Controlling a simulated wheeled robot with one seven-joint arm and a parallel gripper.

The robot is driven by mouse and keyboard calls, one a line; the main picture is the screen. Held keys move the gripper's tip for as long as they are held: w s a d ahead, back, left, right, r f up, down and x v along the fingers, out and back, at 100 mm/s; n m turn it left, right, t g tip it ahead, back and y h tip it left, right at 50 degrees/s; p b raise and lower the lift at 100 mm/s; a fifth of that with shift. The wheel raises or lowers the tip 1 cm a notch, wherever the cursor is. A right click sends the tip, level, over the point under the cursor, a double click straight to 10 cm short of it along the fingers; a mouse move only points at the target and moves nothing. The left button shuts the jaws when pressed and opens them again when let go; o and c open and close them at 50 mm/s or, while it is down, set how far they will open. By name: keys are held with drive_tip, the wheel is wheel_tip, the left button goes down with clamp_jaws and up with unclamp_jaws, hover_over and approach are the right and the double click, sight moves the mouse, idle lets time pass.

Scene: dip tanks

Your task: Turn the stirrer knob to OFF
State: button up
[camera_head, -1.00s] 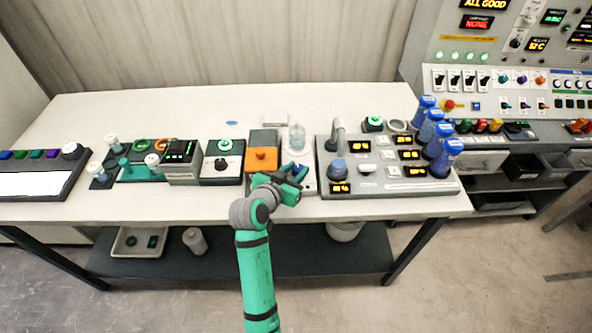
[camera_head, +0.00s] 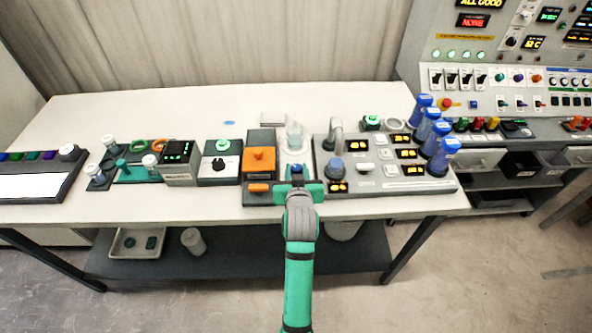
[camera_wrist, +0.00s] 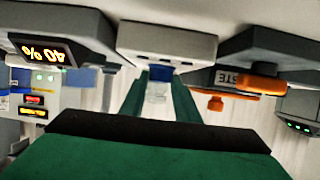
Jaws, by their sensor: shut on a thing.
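The stirrer (camera_head: 284,172) is a pale unit near the table's front edge, with a clear beaker (camera_head: 294,136) on it. Its blue knob (camera_head: 297,169) shows just beyond my gripper (camera_head: 298,185). In the wrist view, which is upside down, the stirrer's body (camera_wrist: 167,42) is at top centre. The blue knob (camera_wrist: 160,72) sits between the green fingers of my gripper (camera_wrist: 159,83), and my gripper is shut on it. The beaker (camera_wrist: 157,92) shows beyond, between the fingers. I cannot read the knob's pointer or any OFF mark.
Close on the right is a grey panel (camera_head: 400,186) with lit orange displays and several blue-capped bottles (camera_head: 441,157). Floor in front of the table is open.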

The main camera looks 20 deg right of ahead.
idle(0.5)
drive_tip(key=o, duration=1.1)
drive_tip(key=shift+c, duration=0.2)
drive_tip(key=v, duration=1.1)
drive_tip(key=shift+d, duration=0.25)
drive_tip(key=s+a+f+n+t+y, duration=0.1)
drive_tip(key=s+a+f, duration=0.3)
drive_tip(key=s, duration=0.4)
drive_tip(key=s+a+f+n+y, duration=0.1)
drive_tip(key=s+a+f, duration=0.3)
drive_tip(key=s, duration=0.4)
drive_tip(key=s+a+f+n+t+y, duration=0.15)
drive_tip(key=s+a+f, duration=0.25)
drive_tip(key=s, duration=0.4)
drive_tip(key=s+a+r, duration=0.2)
drive_tip(key=s+a, duration=0.2)
drive_tip(key=s, duration=0.6)
drive_tip(key=shift+a, duration=0.35)
